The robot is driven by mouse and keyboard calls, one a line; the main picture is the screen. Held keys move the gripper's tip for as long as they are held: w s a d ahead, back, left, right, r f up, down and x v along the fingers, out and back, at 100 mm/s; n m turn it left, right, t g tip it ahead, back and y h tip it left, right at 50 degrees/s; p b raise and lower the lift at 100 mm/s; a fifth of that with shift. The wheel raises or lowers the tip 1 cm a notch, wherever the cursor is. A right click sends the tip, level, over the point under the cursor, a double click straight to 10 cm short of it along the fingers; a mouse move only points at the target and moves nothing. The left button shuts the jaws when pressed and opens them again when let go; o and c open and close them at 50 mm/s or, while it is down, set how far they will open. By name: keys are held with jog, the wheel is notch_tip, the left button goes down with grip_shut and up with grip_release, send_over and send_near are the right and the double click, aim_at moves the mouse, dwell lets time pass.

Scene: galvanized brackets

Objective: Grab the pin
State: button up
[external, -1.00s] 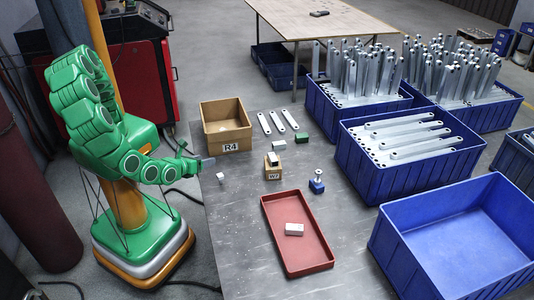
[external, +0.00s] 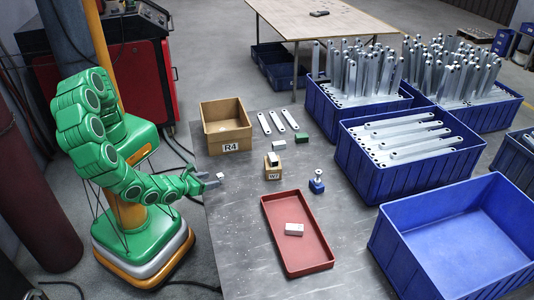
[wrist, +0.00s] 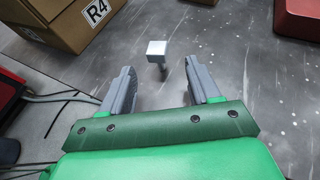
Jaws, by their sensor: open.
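A small pale piece with a square head and a short stem (external: 220,176) stands on the grey table near its left edge. In the wrist view its white head (wrist: 157,48) is just ahead of my fingers, about midway between their lines. My gripper (external: 209,181) is open and empty, close beside this piece on its left. In the wrist view both fingers of my gripper (wrist: 159,70) are apart. A second pin-like silver piece (external: 318,175) stands upright in a blue block (external: 316,187) farther right.
An open cardboard box marked R4 (external: 228,146) stands behind my gripper. A red tray (external: 272,220) holding a pale block (external: 294,229) lies to the right. A small W7 box (external: 273,174) and several metal bars lie beyond. Blue crates (external: 390,262) line the right side.

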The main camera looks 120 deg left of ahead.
jog(key=shift+f+x, duration=0.15)
jog(key=shift+x, duration=0.75)
jog(key=shift+f+x, duration=0.15)
jog(key=shift+x, duration=0.8)
jog(key=shift+w+a+f, duration=0.15)
jog(key=shift+a+f, duration=0.15)
jog(key=shift+a, duration=0.25)
grip_shut()
notch_tip(320, 180, up, 10)
